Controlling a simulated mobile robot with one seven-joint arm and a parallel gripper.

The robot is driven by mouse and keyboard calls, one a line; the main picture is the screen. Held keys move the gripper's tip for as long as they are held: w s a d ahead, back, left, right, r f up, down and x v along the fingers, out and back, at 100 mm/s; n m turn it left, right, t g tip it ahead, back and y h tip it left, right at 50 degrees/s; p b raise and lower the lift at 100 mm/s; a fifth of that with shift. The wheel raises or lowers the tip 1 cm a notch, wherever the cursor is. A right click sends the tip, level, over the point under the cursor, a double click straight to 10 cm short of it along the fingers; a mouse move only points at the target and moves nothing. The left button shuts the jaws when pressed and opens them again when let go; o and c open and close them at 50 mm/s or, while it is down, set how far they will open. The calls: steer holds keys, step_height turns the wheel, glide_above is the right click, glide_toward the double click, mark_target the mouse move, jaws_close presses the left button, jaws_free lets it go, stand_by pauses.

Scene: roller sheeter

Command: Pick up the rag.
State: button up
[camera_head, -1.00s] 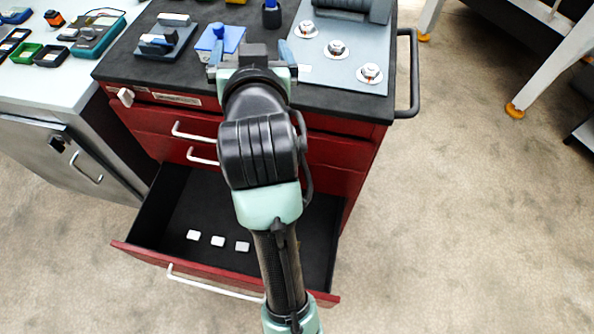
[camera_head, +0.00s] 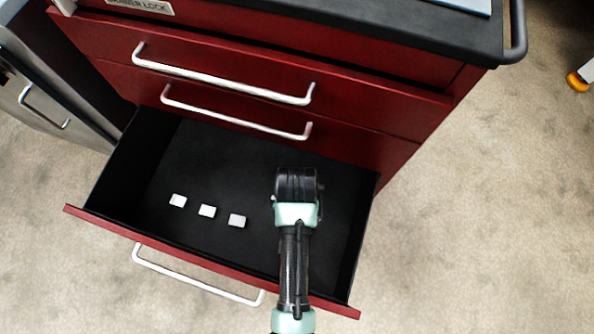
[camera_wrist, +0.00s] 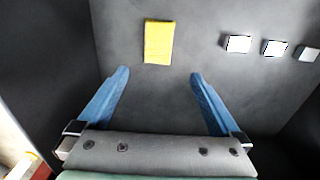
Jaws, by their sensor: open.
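The rag (camera_wrist: 158,42) is a small, flat yellow rectangle on the dark drawer floor, seen in the wrist view. My gripper (camera_wrist: 159,75) is open and empty, its two blue fingers spread apart. The rag lies beyond the fingertips in the picture, roughly in line with the gap between them, and nothing touches it. In the head view my arm reaches down over the right part of the open drawer (camera_head: 225,160). There the arm hides the gripper, and the rag cannot be seen.
Three small white blocks lie in a row in the drawer; the middle one (camera_head: 207,211) is left of my arm. Dark drawer walls and a red front (camera_head: 110,225) with a white handle (camera_head: 195,282) surround the space. Closed red drawers stand above it.

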step_height(320, 180, down, 7)
steer(key=b, duration=0.3)
steer(key=f+b, duration=0.2)
steer(key=f, duration=0.1)
steer(key=f+b, duration=0.1)
steer(key=f, duration=0.1)
steer(key=shift+d, duration=0.25)
steer(key=c, duration=1.4)
steer(key=shift+o, duration=0.2)
step_height(320, 180, up, 10)
steer(key=p, duration=0.5)
